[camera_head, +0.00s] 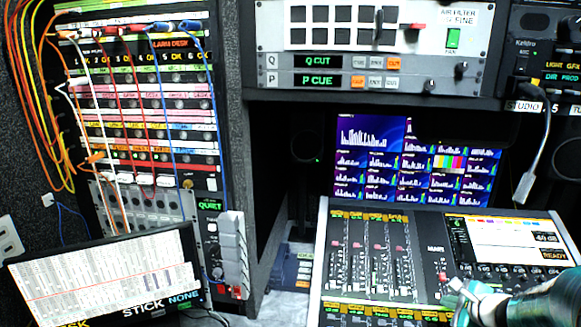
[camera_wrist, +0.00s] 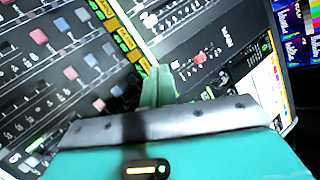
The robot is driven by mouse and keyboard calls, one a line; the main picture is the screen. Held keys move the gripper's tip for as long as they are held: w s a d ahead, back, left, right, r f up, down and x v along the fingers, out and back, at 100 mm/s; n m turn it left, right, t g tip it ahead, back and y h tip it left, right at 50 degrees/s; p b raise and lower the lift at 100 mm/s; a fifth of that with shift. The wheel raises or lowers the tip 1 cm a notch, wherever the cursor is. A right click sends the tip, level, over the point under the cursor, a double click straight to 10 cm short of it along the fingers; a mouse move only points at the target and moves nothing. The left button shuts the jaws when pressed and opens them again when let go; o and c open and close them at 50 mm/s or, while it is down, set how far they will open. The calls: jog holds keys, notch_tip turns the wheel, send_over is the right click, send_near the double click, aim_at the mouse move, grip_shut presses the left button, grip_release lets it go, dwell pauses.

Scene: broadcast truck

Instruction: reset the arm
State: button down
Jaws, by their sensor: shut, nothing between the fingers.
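My gripper (camera_head: 460,290) is at the lower right of the head view, low over the right part of the mixing console (camera_head: 330,255). In the wrist view my gripper (camera_wrist: 158,82) shows as teal fingers held together, with nothing between them. The fingertips are close to the console's fader panel (camera_wrist: 60,60), near a red fader cap (camera_wrist: 199,57). I cannot tell whether they touch the surface. My teal and black forearm runs off the lower right edge of the head view.
The console screen (camera_head: 515,240) is just beyond my gripper. A gooseneck stalk (camera_head: 535,160) hangs at the right. A patch rack (camera_head: 145,110) with cables stands at the left, above a tilted list screen (camera_head: 105,275). A monitor wall (camera_head: 415,165) is behind the console.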

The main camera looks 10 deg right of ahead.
jog(key=s+a+r+n+g+y, duration=0.1)
jog(key=a+r+n, duration=0.25)
jog(key=a, duration=0.45)
jog(key=s+a+r+n+g+y, duration=0.1)
jog(key=a+r+n, duration=0.1)
jog(key=a+n, duration=0.4)
jog(key=s+a+r+n+g+y, duration=0.1)
jog(key=a+r+n, duration=0.15)
jog(key=a, duration=0.65)
jog(key=s+a+r+n+g+h, duration=0.1)
jog(key=s+a+r+n, duration=0.1)
jog(key=s+a+n, duration=0.2)
jog(key=s+a+r+n+h, duration=0.2)
jog(key=s+a+r+n, duration=0.1)
jog(key=s+n, duration=0.5)
jog(key=shift+s+a+n+g, duration=0.3)
jog(key=shift+s+a+g, duration=0.1)
jog(key=shift+s+a, duration=0.55)
jog(key=shift+d, duration=0.25)
